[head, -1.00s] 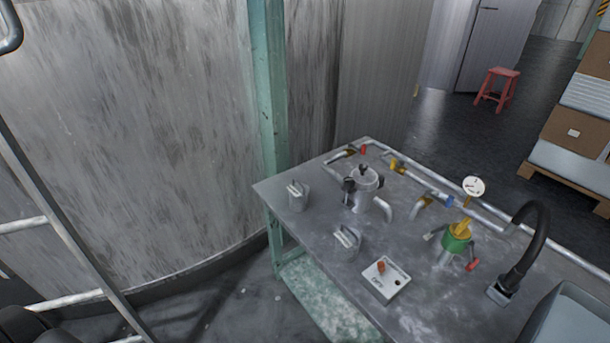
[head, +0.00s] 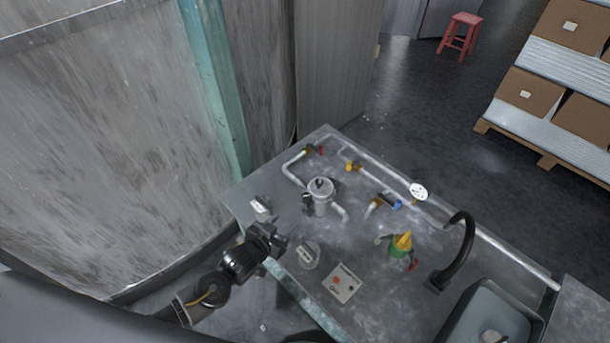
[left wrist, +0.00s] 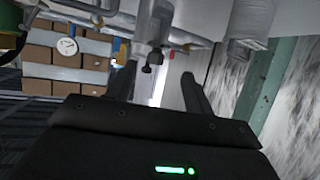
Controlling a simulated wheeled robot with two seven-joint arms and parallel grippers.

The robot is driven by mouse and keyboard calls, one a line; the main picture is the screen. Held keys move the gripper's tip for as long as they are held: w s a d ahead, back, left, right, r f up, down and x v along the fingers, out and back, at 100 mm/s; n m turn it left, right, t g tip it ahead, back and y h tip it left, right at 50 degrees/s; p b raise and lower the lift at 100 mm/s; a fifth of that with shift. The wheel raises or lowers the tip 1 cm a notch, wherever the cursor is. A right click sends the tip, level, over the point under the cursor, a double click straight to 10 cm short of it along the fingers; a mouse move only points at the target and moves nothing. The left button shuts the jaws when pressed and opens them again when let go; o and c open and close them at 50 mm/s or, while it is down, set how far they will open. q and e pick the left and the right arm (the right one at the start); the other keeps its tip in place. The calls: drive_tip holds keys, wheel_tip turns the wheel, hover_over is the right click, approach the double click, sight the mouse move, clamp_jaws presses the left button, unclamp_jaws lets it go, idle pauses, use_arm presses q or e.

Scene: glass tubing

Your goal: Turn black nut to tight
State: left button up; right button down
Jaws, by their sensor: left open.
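My right gripper is not in view.
The table (head: 390,300) carries pipes with coloured valves, a green and yellow fitting (head: 402,245), a gauge (head: 418,192), a black curved spout (head: 465,240), a button panel (head: 342,284) and two grey blocks, one (head: 307,254) close to my left gripper. A large tank wall (head: 90,150) stands at left.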

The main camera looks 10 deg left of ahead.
sight(304, 201)
use_arm(q)
drive_tip(key=shift+w+d+r+t, duration=0.2)
drive_tip(key=shift+w+r, duration=0.2)
drive_tip(key=shift+r, duration=0.15)
drive_tip(key=shift+w+d+r+t, duration=0.1)
drive_tip(key=shift+w+d+r, duration=0.05)
drive_tip(key=shift+w+r, duration=0.3)
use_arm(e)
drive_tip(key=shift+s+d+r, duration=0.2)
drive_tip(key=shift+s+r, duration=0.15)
use_arm(q)
drive_tip(key=p+x, duration=0.1)
drive_tip(key=x, duration=0.9)
drive_tip(key=shift+d+f, duration=0.1)
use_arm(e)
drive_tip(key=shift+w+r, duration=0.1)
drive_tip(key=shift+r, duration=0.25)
use_arm(q)
drive_tip(key=shift+c, duration=0.3)
drive_tip(key=c, duration=0.9)
